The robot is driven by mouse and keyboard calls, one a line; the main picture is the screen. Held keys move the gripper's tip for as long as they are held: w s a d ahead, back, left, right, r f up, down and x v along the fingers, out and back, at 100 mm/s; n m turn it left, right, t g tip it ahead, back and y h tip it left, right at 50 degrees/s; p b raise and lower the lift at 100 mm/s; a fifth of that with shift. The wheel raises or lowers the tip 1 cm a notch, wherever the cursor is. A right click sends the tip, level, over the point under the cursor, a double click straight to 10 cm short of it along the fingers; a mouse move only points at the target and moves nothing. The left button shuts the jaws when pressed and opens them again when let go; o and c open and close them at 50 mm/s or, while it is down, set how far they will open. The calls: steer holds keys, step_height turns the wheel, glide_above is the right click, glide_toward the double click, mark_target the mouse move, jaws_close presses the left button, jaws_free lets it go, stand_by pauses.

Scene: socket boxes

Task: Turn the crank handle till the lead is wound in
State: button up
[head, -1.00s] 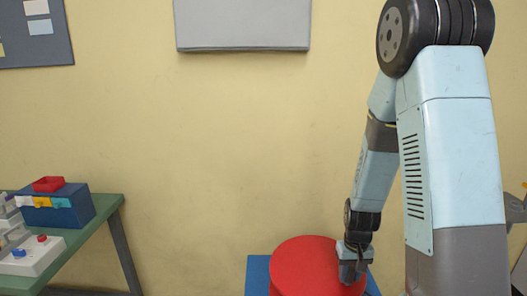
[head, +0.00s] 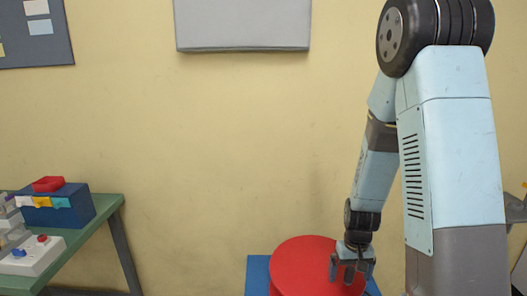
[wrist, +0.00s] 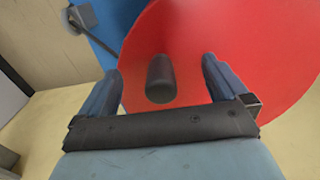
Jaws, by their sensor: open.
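A large red drum (head: 300,262) stands low in front of the wall in the head view, and its flat red face fills much of the wrist view (wrist: 250,45). A short dark crank handle (wrist: 160,80) sticks out from that face in the wrist view. My gripper (head: 350,272) is at the drum's right side in the head view. In the wrist view my gripper (wrist: 160,64) is open, with one finger on each side of the handle and a gap on both sides. The handle cannot be made out in the head view.
A blue panel (head: 258,275) lies behind the drum. A grey block with a dark rod or cord (wrist: 85,18) shows beside it in the wrist view. A green table (head: 85,238) with a blue box (head: 75,208) stands at the left. Bare floor lies between.

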steer(key=shift+r, duration=0.1)
steer(key=shift+r, duration=3.9)
steer(key=shift+r, duration=0.1)
steer(key=s+r+t, duration=0.2)
steer(key=s+r, duration=0.3)
steer(key=r, duration=0.3)
steer(key=s+a+r+t, duration=0.1)
steer(key=s+r, duration=0.4)
steer(key=r, duration=0.4)
steer(key=s+r+t, duration=0.2)
steer(key=s+r, duration=0.3)
steer(key=r, duration=0.3)
steer(key=shift+s+a+r+t, duration=0.15)
steer(key=shift+a+r+t, duration=0.15)
steer(key=shift+a, duration=0.1)
steer(key=shift+c, duration=0.5)
